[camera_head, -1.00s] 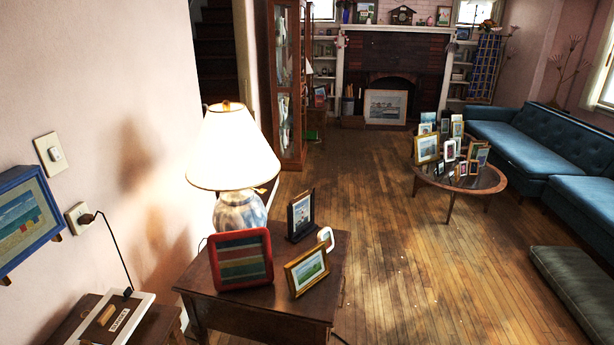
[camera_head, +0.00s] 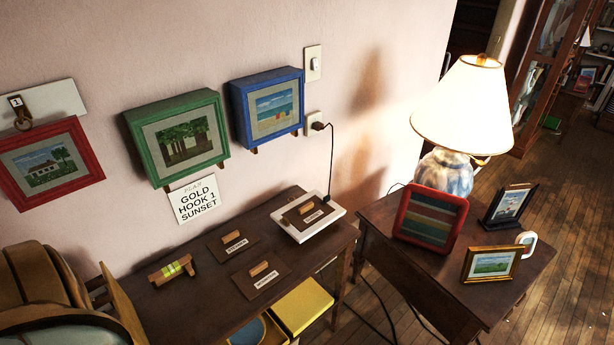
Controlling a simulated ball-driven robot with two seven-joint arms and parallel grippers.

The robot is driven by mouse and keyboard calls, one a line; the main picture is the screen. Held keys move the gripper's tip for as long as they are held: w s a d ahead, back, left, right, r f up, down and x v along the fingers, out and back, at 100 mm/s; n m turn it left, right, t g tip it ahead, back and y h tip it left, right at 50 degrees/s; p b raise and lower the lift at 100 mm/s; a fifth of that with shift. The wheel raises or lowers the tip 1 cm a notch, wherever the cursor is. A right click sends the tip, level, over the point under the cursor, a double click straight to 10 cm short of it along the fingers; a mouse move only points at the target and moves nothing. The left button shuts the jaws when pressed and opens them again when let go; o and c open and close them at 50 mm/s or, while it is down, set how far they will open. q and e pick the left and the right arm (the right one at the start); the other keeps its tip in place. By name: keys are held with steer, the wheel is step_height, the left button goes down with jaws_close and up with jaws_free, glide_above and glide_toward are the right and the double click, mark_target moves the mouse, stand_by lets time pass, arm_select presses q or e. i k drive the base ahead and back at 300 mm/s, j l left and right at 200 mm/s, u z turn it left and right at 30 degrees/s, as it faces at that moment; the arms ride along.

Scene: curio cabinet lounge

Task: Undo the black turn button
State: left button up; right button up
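I cannot make out a black turn button in the head view. The side table (camera_head: 385,212) holds a black picture frame (camera_head: 510,204), a gold frame (camera_head: 491,264) and a red frame (camera_head: 430,217) with striped cloth. Their fronts or sides face me and their backs are hidden. On the wall hang a red-framed house picture (camera_head: 50,164), a deep green frame (camera_head: 178,138) with trees and a deep blue frame (camera_head: 267,106) with a beach scene. Neither of my grippers shows clearly.
The long table (camera_head: 190,310) bears a white board (camera_head: 331,213), brown plates with wooden grips and a small level (camera_head: 171,268). A lamp (camera_head: 463,105) stands behind the frames. An unclear brown rounded shape (camera_head: 40,283) fills the lower left.

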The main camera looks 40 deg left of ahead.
mark_target(326, 198)
steer(key=j+u, duration=0.15)
steer(key=u, duration=0.95)
steer(key=i+l+z, duration=0.15)
steer(key=z, duration=0.15)
